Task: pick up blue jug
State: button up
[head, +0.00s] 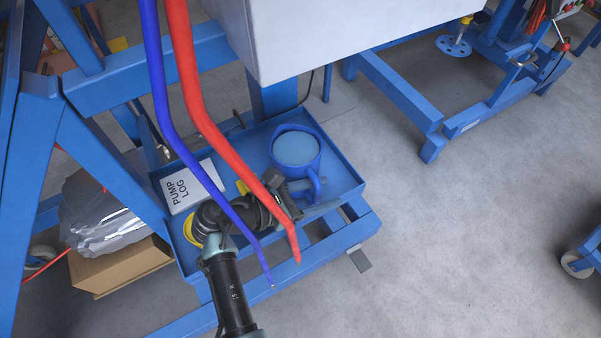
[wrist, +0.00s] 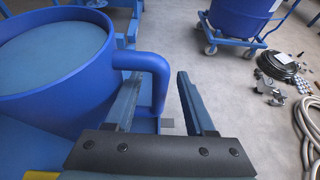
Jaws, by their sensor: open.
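The blue jug (head: 297,148) stands upright in the blue tray (head: 347,180), toward its right end. Its round opening shows a pale blue surface inside. In the wrist view the jug (wrist: 60,75) fills the left side, with its looped handle (wrist: 158,72) reaching to the right. My gripper (head: 303,195) is at the handle side of the jug. In the wrist view my gripper (wrist: 160,85) is open, with the handle between its two fingers. The left finger lies between the jug body and the handle; I cannot tell whether it touches either.
A white pump log (head: 190,186) lies in the tray left of the jug. A red hose (head: 185,60) and a blue hose (head: 157,75) hang in front of my arm. A large pale box (head: 330,30) overhangs the tray. Open floor (head: 470,220) lies to the right.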

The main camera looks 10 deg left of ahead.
jog(key=shift+x, duration=1)
jog(key=shift+c, duration=0.3)
grip_shut()
jog(key=shift+w+a+r, duration=0.1)
jog(key=shift+r, duration=0.1)
